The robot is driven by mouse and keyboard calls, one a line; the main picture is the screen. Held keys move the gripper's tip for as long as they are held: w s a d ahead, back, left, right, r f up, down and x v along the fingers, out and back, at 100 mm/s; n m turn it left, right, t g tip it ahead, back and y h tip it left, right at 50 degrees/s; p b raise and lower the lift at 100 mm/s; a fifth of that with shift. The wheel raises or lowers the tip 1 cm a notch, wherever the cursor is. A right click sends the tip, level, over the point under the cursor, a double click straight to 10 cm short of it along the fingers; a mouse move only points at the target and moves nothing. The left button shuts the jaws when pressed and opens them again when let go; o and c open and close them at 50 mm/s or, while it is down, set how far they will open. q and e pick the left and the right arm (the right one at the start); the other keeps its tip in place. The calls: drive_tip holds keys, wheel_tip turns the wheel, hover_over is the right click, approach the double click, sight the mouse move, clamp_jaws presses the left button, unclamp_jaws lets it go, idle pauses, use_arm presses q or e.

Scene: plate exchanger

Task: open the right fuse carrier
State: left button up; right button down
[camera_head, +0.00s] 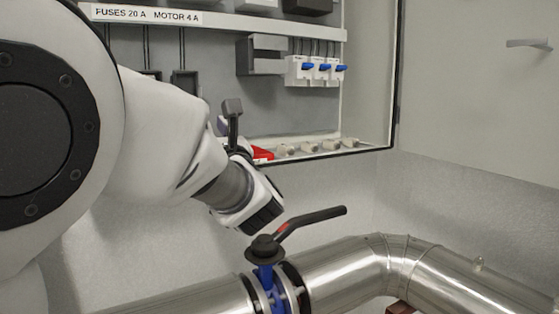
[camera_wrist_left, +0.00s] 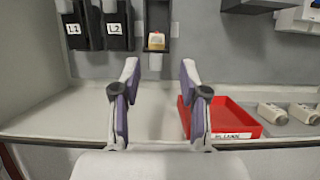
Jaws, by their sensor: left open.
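In the left wrist view, two black fuse carriers hang side by side at the top left, one labelled L1 (camera_wrist_left: 74,32) and one labelled L2 (camera_wrist_left: 117,30). Right of them is a third dark holder, the right fuse carrier (camera_wrist_left: 157,18), with a tan block (camera_wrist_left: 156,41) showing at its lower end. Its top is cut off, and I cannot tell how far it is open. My left gripper (camera_wrist_left: 160,75) is open and empty, its fingers apart below the third holder. In the head view my left arm hides most of the carriers and the fingers. My right gripper is not in view.
A red tray (camera_wrist_left: 240,115) lies on the cabinet floor right of the fingers, beside several pale cable glands (camera_wrist_left: 272,113). Breakers with blue levers (camera_head: 315,70) sit upper right. A black-handled valve (camera_head: 265,248) on a steel pipe (camera_head: 360,262) stands below my wrist.

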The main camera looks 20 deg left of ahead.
use_arm(q)
drive_tip(key=shift+w+a+f, duration=0.25)
drive_tip(key=shift+a+f, duration=0.55)
drive_tip(key=shift+f, duration=0.25)
drive_tip(key=p+x, duration=0.1)
drive_tip(key=x, duration=0.2)
drive_tip(key=p+x, duration=0.1)
drive_tip(key=x, duration=0.2)
drive_tip(key=shift+w+f, duration=0.1)
drive_tip(key=shift+f, duration=0.15)
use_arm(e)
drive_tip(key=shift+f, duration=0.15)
use_arm(q)
drive_tip(key=shift+d, duration=0.1)
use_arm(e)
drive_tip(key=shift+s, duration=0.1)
use_arm(q)
clamp_jaws()
